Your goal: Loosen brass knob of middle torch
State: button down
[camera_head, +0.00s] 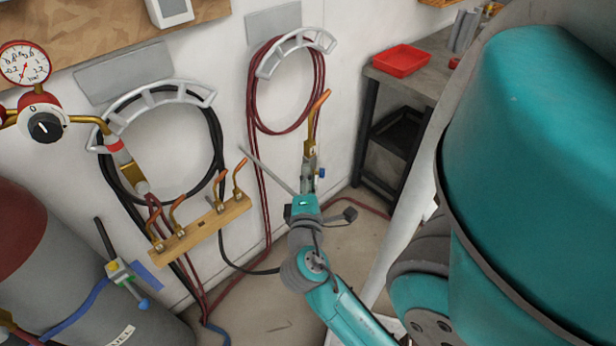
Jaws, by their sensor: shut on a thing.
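A torch with a bent copper tip (317,110) and a brass body (309,150) stands nearly upright at the end of my arm, in front of the wall. A small blue knob (321,173) shows at its lower right side. My gripper (308,177) is shut on this torch near its lower part; the fingers are small and partly merge with it. I cannot pick out a brass knob apart from the brass body. Several other copper tips, one of them here (238,178), stand in a wooden rack (205,229) to the left.
A pressure gauge (23,64) and a black dial (45,127) are at left, above a grey cylinder (75,295). Black and red hoses (264,190) hang from wall hooks (297,48). A workbench (413,83) with a red tray (401,60) stands behind right.

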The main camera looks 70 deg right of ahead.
jog(key=c, duration=1)
grip_release()
jog(key=shift+a, duration=0.15)
jog(key=v, duration=1.1)
jog(key=shift+a, duration=0.35)
jog(key=shift+s, duration=0.1)
